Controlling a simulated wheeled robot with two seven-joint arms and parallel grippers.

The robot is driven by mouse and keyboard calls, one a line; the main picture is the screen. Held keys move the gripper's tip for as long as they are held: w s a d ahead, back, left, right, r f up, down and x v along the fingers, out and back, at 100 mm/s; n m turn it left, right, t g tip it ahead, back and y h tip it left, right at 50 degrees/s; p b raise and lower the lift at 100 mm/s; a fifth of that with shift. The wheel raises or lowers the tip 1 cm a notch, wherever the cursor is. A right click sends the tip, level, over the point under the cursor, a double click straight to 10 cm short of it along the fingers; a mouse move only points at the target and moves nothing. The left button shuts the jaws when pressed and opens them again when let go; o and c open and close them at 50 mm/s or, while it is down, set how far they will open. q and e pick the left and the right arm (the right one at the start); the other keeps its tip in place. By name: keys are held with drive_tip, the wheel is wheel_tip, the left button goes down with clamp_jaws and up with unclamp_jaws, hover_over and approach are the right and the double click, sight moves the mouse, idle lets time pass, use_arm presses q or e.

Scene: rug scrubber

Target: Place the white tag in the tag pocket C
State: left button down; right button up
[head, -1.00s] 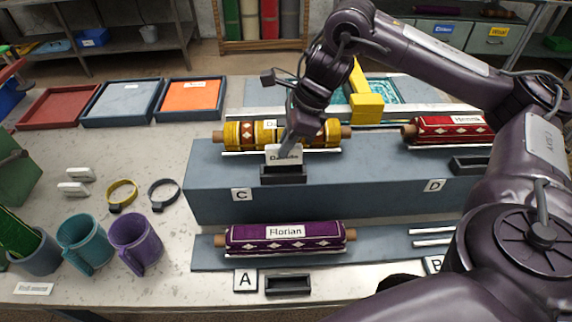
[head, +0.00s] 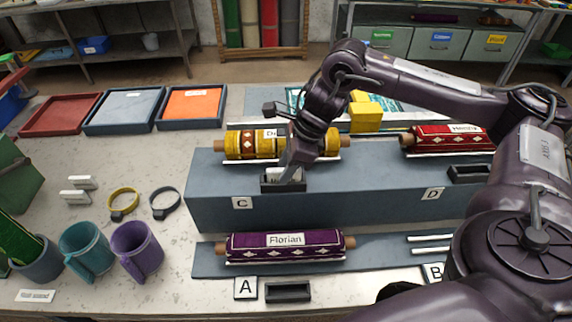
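The white tag (head: 284,174) is low in the dark tag pocket C (head: 270,186), on top of the raised blue-grey block behind the C label (head: 242,202). Its lower part is hidden by the pocket wall, and its print is mostly covered. My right gripper (head: 292,176) reaches down over the pocket from the upper right, with its fingertips at the tag. It looks shut on the tag, though the finger gap is hard to see. My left gripper is not in view.
A yellow roll (head: 255,145) lies just behind the pocket, close to my gripper. A red roll (head: 447,138) and an empty pocket (head: 468,173) are to the right. A purple roll (head: 284,246) lies in front, lower. Cups (head: 135,250) stand at left.

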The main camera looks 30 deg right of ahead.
drive_tip(key=b+v, duration=0.1)
drive_tip(key=v, duration=0.4)
drive_tip(key=shift+r+b, duration=0.1)
drive_tip(key=shift+b, duration=0.3)
drive_tip(key=p+v, duration=0.5)
drive_tip(key=v, duration=0.2)
drive_tip(key=shift+a, duration=0.15)
